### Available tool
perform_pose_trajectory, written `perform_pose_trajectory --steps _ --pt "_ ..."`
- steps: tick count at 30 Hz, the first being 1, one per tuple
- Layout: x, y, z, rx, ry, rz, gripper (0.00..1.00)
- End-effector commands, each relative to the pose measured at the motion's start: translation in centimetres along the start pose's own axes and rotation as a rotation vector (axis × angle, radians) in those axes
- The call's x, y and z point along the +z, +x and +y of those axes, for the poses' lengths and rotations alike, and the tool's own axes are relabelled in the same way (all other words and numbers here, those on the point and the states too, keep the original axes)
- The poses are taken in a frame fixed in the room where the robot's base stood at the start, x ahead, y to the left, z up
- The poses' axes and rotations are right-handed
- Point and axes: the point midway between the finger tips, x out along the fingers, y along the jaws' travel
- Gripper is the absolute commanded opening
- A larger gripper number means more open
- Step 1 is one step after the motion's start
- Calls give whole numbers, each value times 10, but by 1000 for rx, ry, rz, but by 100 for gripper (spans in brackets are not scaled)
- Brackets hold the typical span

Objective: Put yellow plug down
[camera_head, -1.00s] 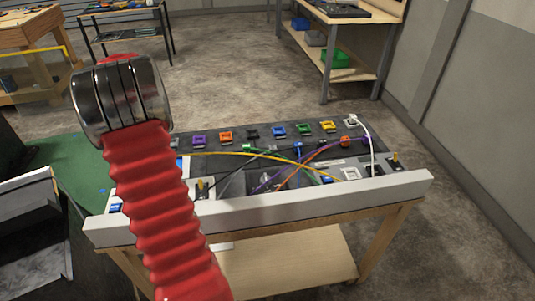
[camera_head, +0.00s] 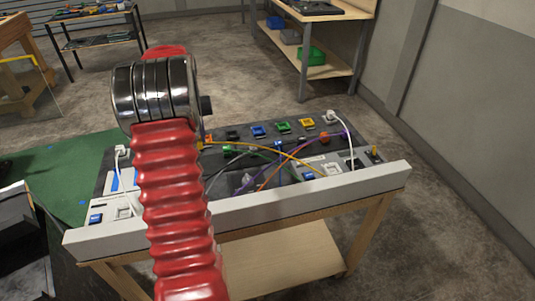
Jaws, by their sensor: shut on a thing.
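A yellow cable (camera_head: 285,155) runs across the console (camera_head: 240,203). Its left end goes up beside and behind my red arm, and the yellow plug cannot be made out there. Its right end comes down near a white socket (camera_head: 332,169) at the front right. A yellow-framed socket (camera_head: 306,123) sits in the back row, right of a green one (camera_head: 282,127) and a blue one (camera_head: 259,131). My ribbed red arm and its chrome joint cover the console's left part. My gripper's jaws are hidden behind them.
Purple, orange, green and white cables cross the console. A shelf with bins (camera_head: 312,57) stands behind, with open floor between. A wall is on the right.

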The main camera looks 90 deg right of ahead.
Motion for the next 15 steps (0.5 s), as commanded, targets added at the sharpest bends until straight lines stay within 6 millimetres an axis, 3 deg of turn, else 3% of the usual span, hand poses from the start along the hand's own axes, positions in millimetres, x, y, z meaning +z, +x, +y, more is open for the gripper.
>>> perform_pose_trajectory --steps 5,15 --pt "0 3 0 0 -1 0 0" --pt "0 46 -1 0 -1 -1 0"
